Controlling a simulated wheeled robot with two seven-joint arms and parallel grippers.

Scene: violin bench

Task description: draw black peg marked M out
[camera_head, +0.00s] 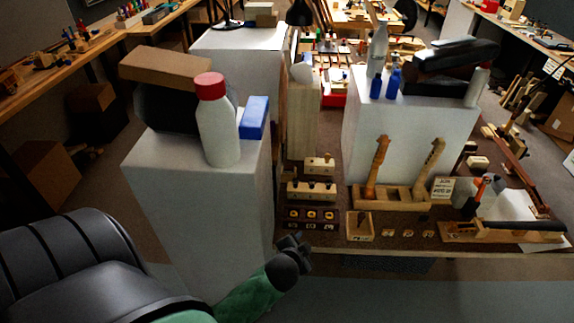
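My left gripper (297,240) is dark and small at the end of a green arm section, low in the middle of the view. It is just in front of the bench's near edge. Its fingers are too small and dark to tell whether they are open. Behind it, a pale wooden block (311,192) with several small dark pegs or knobs stands on the brown bench top. A smaller block (319,165) stands behind that one. A dark strip with small marked squares (310,215) lies in front. I cannot read an M or single out the marked peg. My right gripper is not in view.
A white pedestal (200,230) with a red-capped bottle (217,125) stands left of the blocks. A small wooden box (360,226) and a wooden rack with violin necks (392,197) stand to the right. A second white pedestal (400,130) rises behind the rack.

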